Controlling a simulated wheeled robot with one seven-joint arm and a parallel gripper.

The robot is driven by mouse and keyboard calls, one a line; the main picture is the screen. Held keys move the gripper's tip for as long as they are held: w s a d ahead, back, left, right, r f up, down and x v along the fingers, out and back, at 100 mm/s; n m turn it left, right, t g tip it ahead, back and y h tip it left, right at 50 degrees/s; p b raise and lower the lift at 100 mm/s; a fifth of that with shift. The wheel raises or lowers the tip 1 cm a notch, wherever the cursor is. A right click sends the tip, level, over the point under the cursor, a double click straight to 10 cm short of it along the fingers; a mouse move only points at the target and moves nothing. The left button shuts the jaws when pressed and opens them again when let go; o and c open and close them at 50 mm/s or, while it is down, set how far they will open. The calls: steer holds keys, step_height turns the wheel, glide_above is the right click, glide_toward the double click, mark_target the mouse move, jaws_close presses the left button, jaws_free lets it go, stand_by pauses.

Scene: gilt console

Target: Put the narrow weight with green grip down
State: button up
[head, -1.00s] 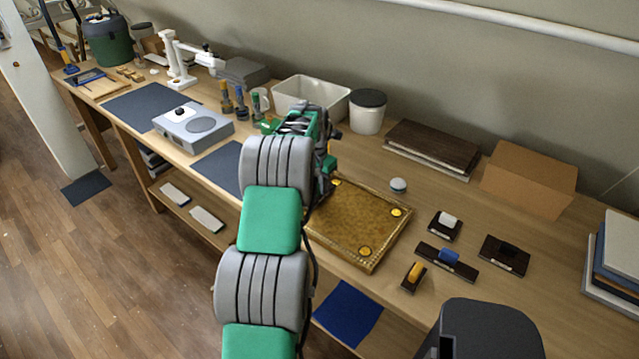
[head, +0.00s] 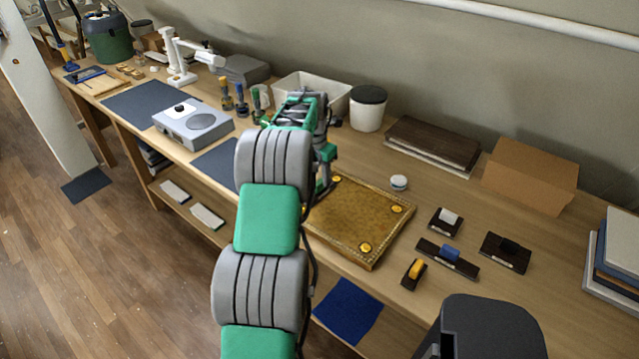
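The narrow weight with the green grip cannot be made out; my arm covers part of the bench. My gripper (head: 324,186) is mostly hidden behind my arm, low by the left back edge of the gilt-edged brown board (head: 362,215). I cannot see its fingertips or whether it holds anything. Other dark weights lie right of the board: one with a white grip (head: 448,218), a long one with a blue grip (head: 450,255), one with a black grip (head: 508,248) and a narrow one with a yellow grip (head: 415,271).
A small white-topped round item (head: 398,182) lies behind the board. A white tub (head: 298,87), a lidded pot (head: 367,108), a dark wooden slab (head: 433,143) and a cardboard box (head: 530,175) line the back. A grey device (head: 193,125) stands left. Bare bench surrounds the weights.

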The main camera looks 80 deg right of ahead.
mark_target(316, 184)
step_height(316, 184, up, 9)
steer(key=a, duration=0.1)
steer(key=w+a+r+m+t+h, duration=0.1)
steer(key=w+a+r+m, duration=0.2)
steer(key=w+a, duration=0.95)
steer(key=w+a+r+m+t, duration=0.1)
steer(key=w+a+r+m, duration=0.15)
steer(key=w+a, duration=1)
steer(key=a+f+m+t+y, duration=0.15)
steer(key=a+m, duration=0.35)
steer(key=a, duration=2.1)
steer(key=s+a+f+m, duration=0.2)
steer(key=s+a+f, duration=0.2)
steer(key=a, duration=0.6)
steer(key=shift+s+m+t+y, duration=0.15)
steer(key=shift+m+t+y, duration=0.2)
stand_by(1.0)
